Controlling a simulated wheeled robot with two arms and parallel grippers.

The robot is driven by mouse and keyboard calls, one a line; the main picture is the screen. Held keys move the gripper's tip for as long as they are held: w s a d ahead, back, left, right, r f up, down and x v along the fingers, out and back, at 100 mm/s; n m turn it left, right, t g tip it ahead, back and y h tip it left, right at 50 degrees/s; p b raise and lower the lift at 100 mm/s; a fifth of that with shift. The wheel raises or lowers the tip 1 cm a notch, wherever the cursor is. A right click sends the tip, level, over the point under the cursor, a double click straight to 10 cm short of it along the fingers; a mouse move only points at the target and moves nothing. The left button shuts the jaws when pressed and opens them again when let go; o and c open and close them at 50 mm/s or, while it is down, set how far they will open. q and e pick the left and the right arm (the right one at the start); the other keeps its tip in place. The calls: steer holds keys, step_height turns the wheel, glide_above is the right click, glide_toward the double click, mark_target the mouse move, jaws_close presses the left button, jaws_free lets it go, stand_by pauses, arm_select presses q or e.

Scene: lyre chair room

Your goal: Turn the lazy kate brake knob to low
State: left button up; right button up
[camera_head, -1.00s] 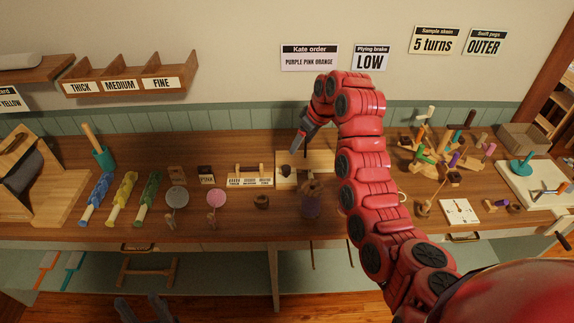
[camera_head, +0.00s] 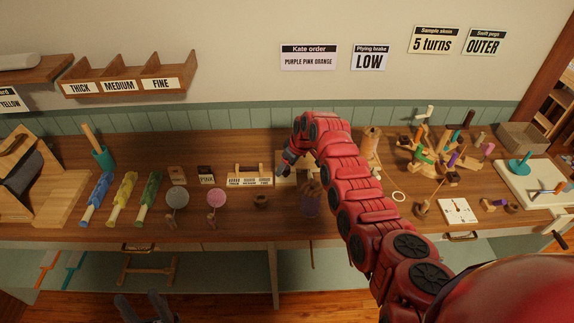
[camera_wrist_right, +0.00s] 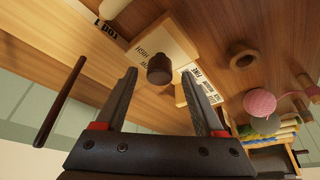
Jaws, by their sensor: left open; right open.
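The brake knob (camera_wrist_right: 159,70) is a dark brown round knob on a pale wooden board (camera_wrist_right: 183,36) in the right wrist view. Black lettering reading HIGH shows beside the knob; its setting is unclear. My right gripper (camera_wrist_right: 158,78) is open, with one finger on each side of the knob in the picture; I cannot tell whether they touch it. In the head view my right gripper (camera_head: 284,168) is over the board (camera_head: 282,182), and my arm hides the knob. My left gripper (camera_head: 143,308) is open and empty at the bottom edge, away from the table.
A small wooden ring (camera_wrist_right: 243,59) and a pink round thing (camera_wrist_right: 259,102) lie nearby. The wall sign for the plying brake (camera_head: 370,58) reads LOW.

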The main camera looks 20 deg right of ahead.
steer(key=shift+w+f, duration=0.1)
steer(key=shift+f, duration=0.1)
jaws_close()
stand_by(0.3)
